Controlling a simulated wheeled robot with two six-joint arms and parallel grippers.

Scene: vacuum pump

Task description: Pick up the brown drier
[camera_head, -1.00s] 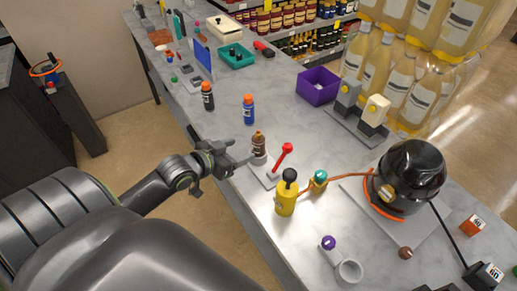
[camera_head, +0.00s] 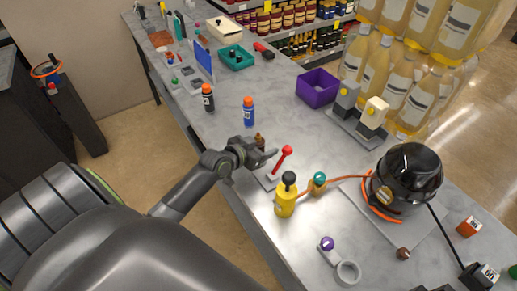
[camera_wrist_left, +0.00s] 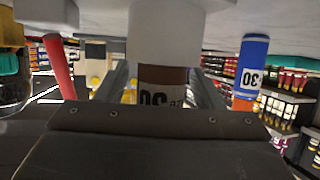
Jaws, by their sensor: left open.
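The brown drier (camera_head: 260,139) is a small brown bottle standing near the table's left edge, and my left gripper mostly hides it in the head view. In the left wrist view, which looks upside down, its brown body and white label (camera_wrist_left: 162,97) show between my two fingers. My left gripper (camera_head: 268,158) is open, with one finger on each side of the bottle. Whether the fingers touch it, I cannot tell. A white block (camera_wrist_left: 165,35) adjoins the bottle in the wrist view. My right gripper is not in view.
A red-handled lever (camera_head: 283,158) and a yellow bottle (camera_head: 286,199) stand close to the gripper. A blue bottle (camera_head: 248,112) and a black bottle (camera_head: 207,98) stand farther back. A black pump (camera_head: 408,177) with an orange hose is at right. The table between bottles and purple bin (camera_head: 318,88) is clear.

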